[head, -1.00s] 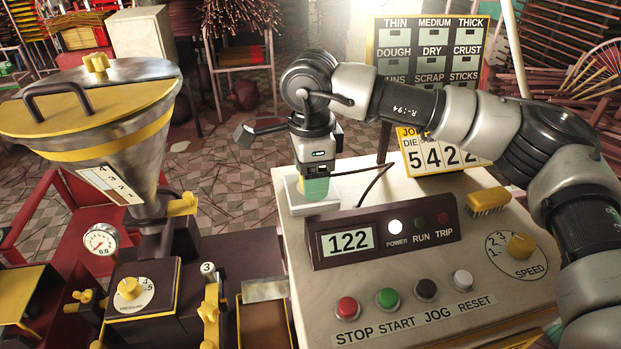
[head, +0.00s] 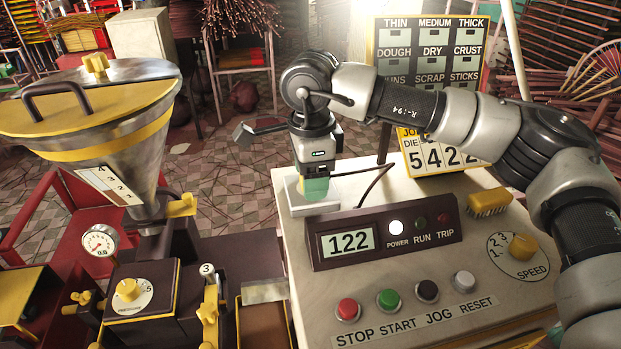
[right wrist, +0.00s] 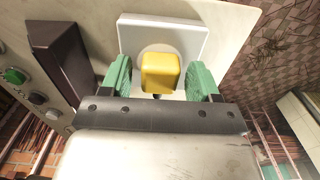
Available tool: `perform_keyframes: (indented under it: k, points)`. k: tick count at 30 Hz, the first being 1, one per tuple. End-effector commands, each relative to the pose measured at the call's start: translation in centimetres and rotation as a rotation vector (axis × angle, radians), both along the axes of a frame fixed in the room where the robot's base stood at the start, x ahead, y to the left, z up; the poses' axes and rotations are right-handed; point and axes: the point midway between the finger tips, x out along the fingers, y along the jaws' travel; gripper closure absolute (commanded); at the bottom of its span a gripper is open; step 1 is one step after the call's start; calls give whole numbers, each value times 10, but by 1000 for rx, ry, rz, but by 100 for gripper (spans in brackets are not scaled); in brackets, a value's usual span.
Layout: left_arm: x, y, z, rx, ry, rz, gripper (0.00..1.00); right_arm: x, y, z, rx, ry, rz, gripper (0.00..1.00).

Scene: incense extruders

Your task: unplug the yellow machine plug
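The yellow plug (right wrist: 160,73) sits at the white socket plate (right wrist: 185,38) in the right wrist view. My right gripper (right wrist: 163,80) has its green fingers on either side of the plug, with a narrow gap showing on each side, so it is open around it. In the head view my right gripper (head: 315,188) points down at the socket plate (head: 300,205) behind the display box, and its fingers hide the plug. My left gripper is not in view.
The display box (head: 384,238) reads 122, with its POWER lamp bright. Buttons (head: 388,299) line the console front, with a speed knob (head: 522,246) and yellow brush (head: 488,201) at right. A job sign (head: 440,155) stands behind; the hopper machine (head: 100,110) is at left.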

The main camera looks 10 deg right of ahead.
Motion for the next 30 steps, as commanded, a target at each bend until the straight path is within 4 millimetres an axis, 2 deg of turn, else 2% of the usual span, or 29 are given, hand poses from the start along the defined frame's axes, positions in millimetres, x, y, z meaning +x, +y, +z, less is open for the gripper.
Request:
perform_keyframes:
  k: [1, 9, 12, 30]
  points:
    - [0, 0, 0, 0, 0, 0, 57, 0, 0, 0, 0, 0, 0, 47]
    - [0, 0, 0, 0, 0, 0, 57, 0, 0, 0, 0, 0, 0, 88]
    - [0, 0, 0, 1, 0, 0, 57, 0, 0, 0, 0, 0, 0, 100]
    - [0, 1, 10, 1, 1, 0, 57, 0, 0, 19, -1, 0, 0, 100]
